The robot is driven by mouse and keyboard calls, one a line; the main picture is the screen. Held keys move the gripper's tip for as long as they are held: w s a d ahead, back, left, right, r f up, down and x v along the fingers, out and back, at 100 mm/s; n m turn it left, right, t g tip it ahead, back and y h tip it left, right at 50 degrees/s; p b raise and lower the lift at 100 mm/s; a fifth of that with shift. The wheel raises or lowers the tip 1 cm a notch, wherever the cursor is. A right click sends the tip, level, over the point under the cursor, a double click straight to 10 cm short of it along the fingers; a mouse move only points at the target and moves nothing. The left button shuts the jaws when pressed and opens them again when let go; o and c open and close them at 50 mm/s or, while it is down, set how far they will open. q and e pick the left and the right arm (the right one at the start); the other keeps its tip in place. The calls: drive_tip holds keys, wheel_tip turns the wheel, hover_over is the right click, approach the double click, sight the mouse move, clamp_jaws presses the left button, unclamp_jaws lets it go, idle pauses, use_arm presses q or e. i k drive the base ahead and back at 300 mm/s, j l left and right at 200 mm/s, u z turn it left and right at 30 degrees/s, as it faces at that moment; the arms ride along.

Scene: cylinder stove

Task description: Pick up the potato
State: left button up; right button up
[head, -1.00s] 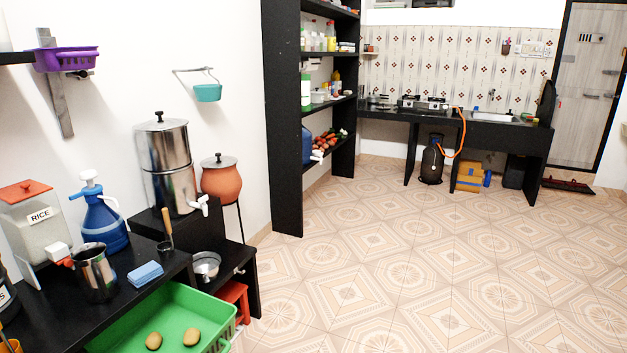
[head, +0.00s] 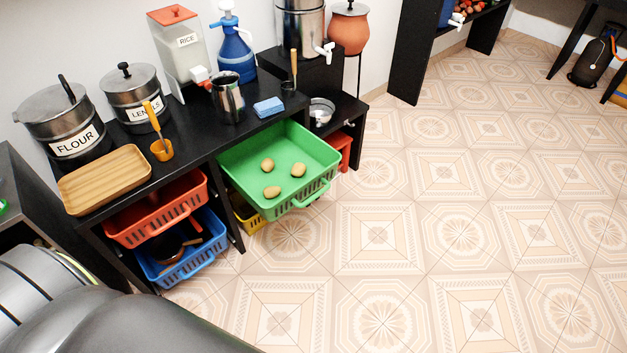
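Three brown potatoes lie apart from each other on the floor of a green basket (head: 232,160). One potato (head: 267,165) is toward the back left, one potato (head: 298,170) is to the right, and one potato (head: 272,192) is nearest the front. The green basket juts out from under the black counter, open at the top. Neither of my grippers shows in the head view.
The black counter (head: 195,140) holds a wooden tray (head: 105,178), flour and lentil pots, an orange scoop, a steel mug (head: 228,100) and a blue sponge (head: 268,107). Red (head: 160,222) and blue (head: 185,262) baskets sit below. The tiled floor (head: 430,220) at right is clear.

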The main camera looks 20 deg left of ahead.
sight(299, 170)
drive_tip(key=u, duration=1.05)
